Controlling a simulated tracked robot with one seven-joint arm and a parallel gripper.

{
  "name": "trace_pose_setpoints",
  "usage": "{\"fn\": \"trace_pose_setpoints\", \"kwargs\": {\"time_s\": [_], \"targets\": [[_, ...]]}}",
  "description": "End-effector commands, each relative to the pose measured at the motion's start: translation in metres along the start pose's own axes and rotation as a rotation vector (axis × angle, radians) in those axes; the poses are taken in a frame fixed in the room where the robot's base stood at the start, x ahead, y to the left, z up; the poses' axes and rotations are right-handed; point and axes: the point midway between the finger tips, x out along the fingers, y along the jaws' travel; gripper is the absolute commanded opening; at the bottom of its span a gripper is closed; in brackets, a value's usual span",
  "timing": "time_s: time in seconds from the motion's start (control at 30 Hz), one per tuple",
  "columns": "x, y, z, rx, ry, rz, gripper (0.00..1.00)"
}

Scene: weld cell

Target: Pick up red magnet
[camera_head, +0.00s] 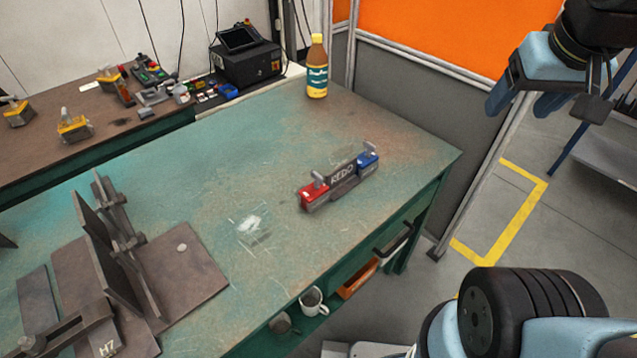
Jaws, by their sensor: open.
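The red magnet (311,195) is a small red block with a grey knob on top. It sits at the near left end of a dark grey lettered bar (343,174) on the green worktable (225,185). A blue block (368,161) with a similar knob is at the bar's far right end. The red block touches the bar; I cannot tell if they are joined. My gripper (540,106) is at the upper right, open, over the floor side of the table, well apart from the red magnet. Nothing shows between its fingers.
A bottle (317,70) stands at the table's back corner. Steel plates and clamps (105,230) take up the table's left part. A black box (246,62) and small tools are on the back bench (35,145). Mugs (312,300) sit below the front edge. Table around the bar is clear.

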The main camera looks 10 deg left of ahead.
Motion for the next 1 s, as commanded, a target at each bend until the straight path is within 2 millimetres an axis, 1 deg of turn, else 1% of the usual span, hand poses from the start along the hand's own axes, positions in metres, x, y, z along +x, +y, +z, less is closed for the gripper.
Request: {"fn": "trace_pose_setpoints", "kwargs": {"time_s": [0.03, 0.1, 0.37, 0.57, 0.77, 1.0], "targets": [[0.007, -0.010, -0.004, -0.048, -0.035, 0.001, 0.73], [0.017, -0.018, -0.009, -0.125, -0.086, 0.010, 0.79], [0.057, -0.052, -0.026, -0.445, -0.274, 0.065, 0.79], [0.088, -0.086, -0.034, -0.701, -0.399, 0.123, 0.79], [0.120, -0.126, -0.038, -0.964, -0.506, 0.198, 0.79], [0.157, -0.183, -0.034, -1.286, -0.606, 0.310, 0.79]]}}
